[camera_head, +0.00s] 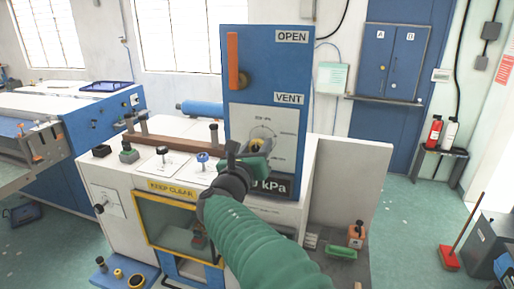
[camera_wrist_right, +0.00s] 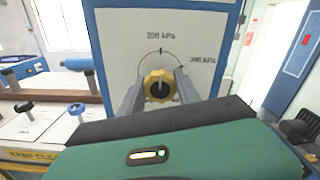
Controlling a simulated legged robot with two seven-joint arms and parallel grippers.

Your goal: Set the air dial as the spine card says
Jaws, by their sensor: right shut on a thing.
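The air dial is a yellow knob (camera_wrist_right: 158,84) on a white plate (camera_wrist_right: 205,32) of the blue panel. The wrist view shows a scale arc with marks reading 200 kPa at the top and what looks like 300 kPa at the right. My right gripper (camera_head: 254,149) is shut on the knob, one finger on each side. In the head view the gripper and wrist hide much of the dial. A dark display (camera_head: 270,186) below ends in "0 kPa"; its leading digits are hidden. I cannot make out a spine card. My left gripper is not in view.
An orange lever (camera_head: 233,62) stands upright on the panel, beside OPEN and VENT labels. A yellow-framed KEEP CLEAR window (camera_head: 180,222) lies below left. Black (camera_head: 163,151) and blue (camera_head: 202,157) knobs stand on the bench top.

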